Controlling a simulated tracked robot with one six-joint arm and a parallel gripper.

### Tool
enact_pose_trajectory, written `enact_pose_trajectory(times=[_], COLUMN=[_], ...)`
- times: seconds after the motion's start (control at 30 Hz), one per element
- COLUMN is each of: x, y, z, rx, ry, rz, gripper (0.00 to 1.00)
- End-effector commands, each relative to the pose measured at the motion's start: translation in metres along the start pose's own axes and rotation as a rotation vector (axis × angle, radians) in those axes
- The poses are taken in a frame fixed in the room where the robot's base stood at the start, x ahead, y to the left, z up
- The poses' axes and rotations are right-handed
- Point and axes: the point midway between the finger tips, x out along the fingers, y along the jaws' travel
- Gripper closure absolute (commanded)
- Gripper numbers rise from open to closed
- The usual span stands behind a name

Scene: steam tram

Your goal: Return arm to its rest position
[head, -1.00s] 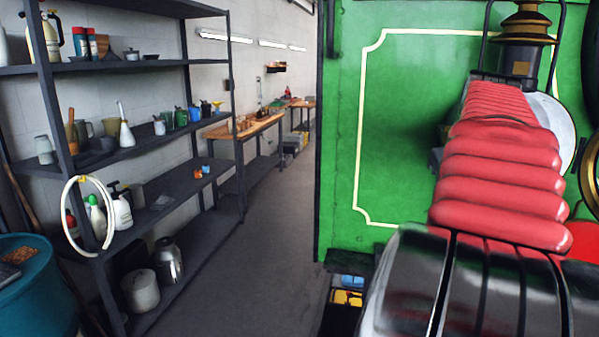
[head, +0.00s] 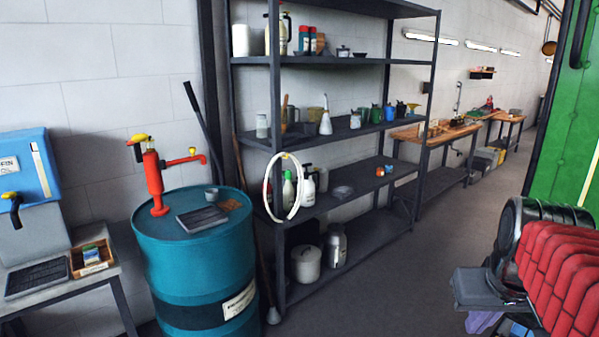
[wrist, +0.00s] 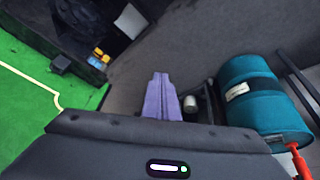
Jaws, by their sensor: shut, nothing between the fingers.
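My arm with its red ribbed cover (head: 560,265) is folded low at the right edge of the head view. My gripper (wrist: 160,76) shows in the wrist view as two purple fingers pressed together, with nothing between them. It points out over the dark floor. In the head view only a bit of the purple fingers (head: 485,322) shows, below the dark wrist housing; the tips are not clear there.
A teal drum (head: 200,262) with a red pump (head: 152,180) stands left of the dark shelf rack (head: 345,205). A blue container (head: 25,165) sits on a table at far left. The green tram side (head: 565,130) is at right. The floor aisle (head: 440,255) is clear.

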Motion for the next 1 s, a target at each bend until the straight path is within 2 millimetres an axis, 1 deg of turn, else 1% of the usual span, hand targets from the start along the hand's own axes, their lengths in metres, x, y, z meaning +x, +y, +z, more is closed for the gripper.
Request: enact_pose_trajectory(times=[0.03, 0.2, 0.4, 0.6, 0.7, 0.8, 1.0], x=[0.0, 0.001, 0.004, 0.008, 0.01, 0.011, 0.011], y=[-0.016, -0.061, -0.107, -0.145, -0.156, -0.161, -0.162], z=[0.006, 0.027, 0.059, 0.093, 0.104, 0.111, 0.111], rx=[-0.021, -0.07, -0.13, -0.189, -0.211, -0.218, -0.218], ry=[0.009, 0.037, 0.066, 0.092, 0.1, 0.103, 0.103], rz=[-0.013, -0.051, -0.102, -0.157, -0.177, -0.187, -0.188], gripper=[1.0, 1.0, 1.0, 1.0, 1.0, 1.0, 1.0])
